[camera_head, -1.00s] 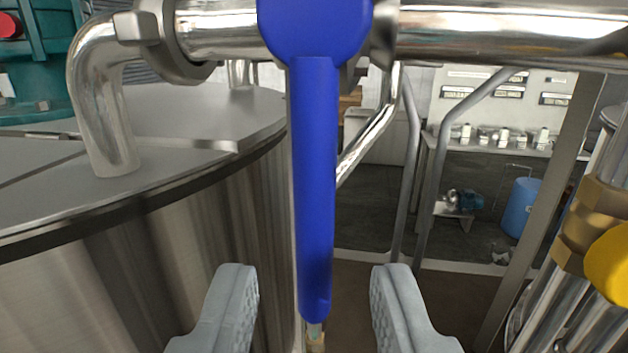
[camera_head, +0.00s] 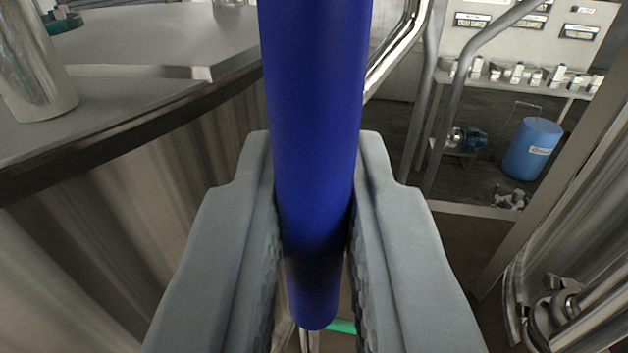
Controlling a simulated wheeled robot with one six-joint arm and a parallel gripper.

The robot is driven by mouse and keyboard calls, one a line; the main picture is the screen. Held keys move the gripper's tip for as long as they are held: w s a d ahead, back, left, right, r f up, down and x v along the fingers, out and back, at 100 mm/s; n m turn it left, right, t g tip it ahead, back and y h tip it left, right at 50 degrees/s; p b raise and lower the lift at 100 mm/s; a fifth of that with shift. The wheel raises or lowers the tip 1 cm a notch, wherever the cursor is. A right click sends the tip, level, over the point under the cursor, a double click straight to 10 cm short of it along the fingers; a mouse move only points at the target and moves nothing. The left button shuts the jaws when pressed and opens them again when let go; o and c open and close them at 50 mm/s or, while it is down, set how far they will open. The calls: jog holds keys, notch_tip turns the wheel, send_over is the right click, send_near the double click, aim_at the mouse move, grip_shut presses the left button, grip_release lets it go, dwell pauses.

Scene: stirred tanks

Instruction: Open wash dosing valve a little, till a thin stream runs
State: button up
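The valve's blue lever handle (camera_head: 314,110) hangs straight down through the middle of the view, very close to the camera. My gripper (camera_head: 315,190) has one grey finger on each side of the handle. Both fingers appear to press against it near its lower part, and the handle's lower end shows between them. The valve body and the pipe that it sits on are above the picture now. No stream is visible in this view.
A large steel tank (camera_head: 140,190) with a flat lid fills the left. Steel pipework (camera_head: 590,225) stands close on the right. Behind are grey handrails (camera_head: 470,70), a blue drum (camera_head: 531,148) on the floor and a shelf with several small items.

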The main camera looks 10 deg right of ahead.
jog(key=shift+a, duration=0.1)
grip_shut()
jog(key=shift+w+a+r+m+t+h, duration=0.3)
jog(key=shift+a+m, duration=0.55)
jog(key=shift+m, duration=0.7)
jog(key=shift+w+a+r+m+t+h, duration=0.1)
jog(key=shift+w+a+r+m+t, duration=0.15)
jog(key=shift+a+r+m, duration=0.9)
jog(key=shift+w+a+f+m+t+h, duration=0.25)
jog(key=shift+a+m, duration=0.25)
jog(key=shift+m, duration=1.5)
jog(key=o, duration=0.7)
grip_release()
jog(key=shift+c, duration=0.2)
jog(key=v, duration=1.7)
jog(key=shift+s, duration=0.2)
